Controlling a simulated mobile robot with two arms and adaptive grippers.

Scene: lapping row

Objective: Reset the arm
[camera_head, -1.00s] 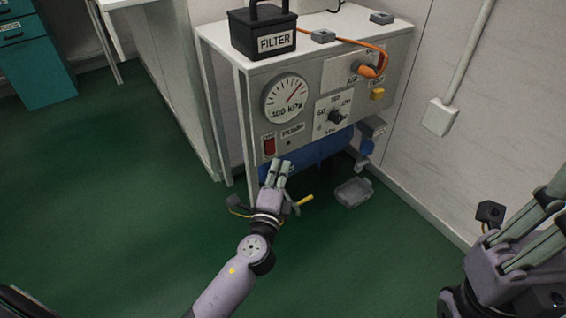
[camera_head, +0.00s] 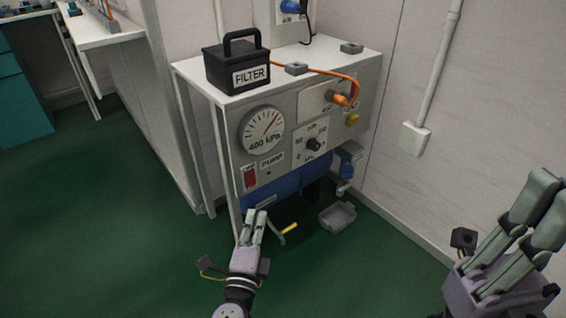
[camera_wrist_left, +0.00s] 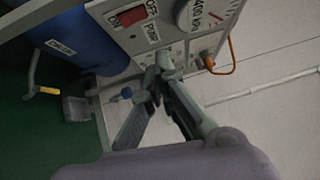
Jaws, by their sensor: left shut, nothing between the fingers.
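My left gripper (camera_head: 256,214) is shut and empty, low in front of the pump cabinet (camera_head: 236,150) in the head view. Its fingers also show in the left wrist view (camera_wrist_left: 160,75), converging near the panel. A red switch (camera_head: 250,178) sits on the panel above the fingertips, with the gauge (camera_head: 262,129) and a dial (camera_head: 313,144) higher up. The switch also shows in the left wrist view (camera_wrist_left: 133,16). My right gripper (camera_head: 548,205) is at the right edge, partly cut off; its finger gap is unclear.
A black filter box (camera_head: 236,70) with a handle stands on the cabinet top. An orange hose (camera_head: 318,72) runs to the panel. Below are a blue tank (camera_head: 290,188), a yellow-ended lever (camera_head: 289,228) and a grey tray (camera_head: 338,216). Green floor is open on the left.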

